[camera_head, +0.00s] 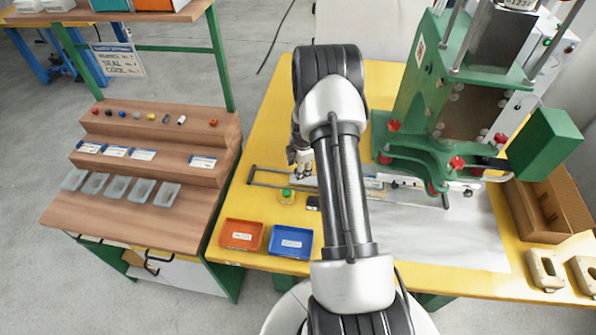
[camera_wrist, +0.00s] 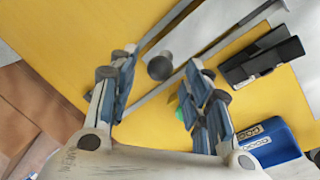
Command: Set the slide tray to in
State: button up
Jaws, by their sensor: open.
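The slide tray's metal rails (camera_head: 268,184) run across the yellow bench from the left towards the green press; my arm hides their middle. In the wrist view two parallel rails (camera_wrist: 158,88) cross the yellow top diagonally. A round dark knob (camera_wrist: 160,67) sits between them, probably the tray's handle. My gripper (camera_head: 302,163) is over the left part of the rails, partly hidden by my arm. In the wrist view my gripper (camera_wrist: 162,62) is open, with the knob showing between its fingertips. I cannot tell the height gap, and no contact is visible.
The green press (camera_head: 440,150) stands to the right. A green button (camera_head: 287,192), an orange bin (camera_head: 241,234) and a blue bin (camera_head: 290,243) are near the front. The blue bin and a black block (camera_wrist: 262,60) are right of the fingers in the wrist view. A wooden rack (camera_head: 150,205) stands left.

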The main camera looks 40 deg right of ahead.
jog(key=shift+w+f, duration=0.1)
jog(key=shift+f, duration=0.65)
jog(key=shift+c, duration=0.4)
grip_shut()
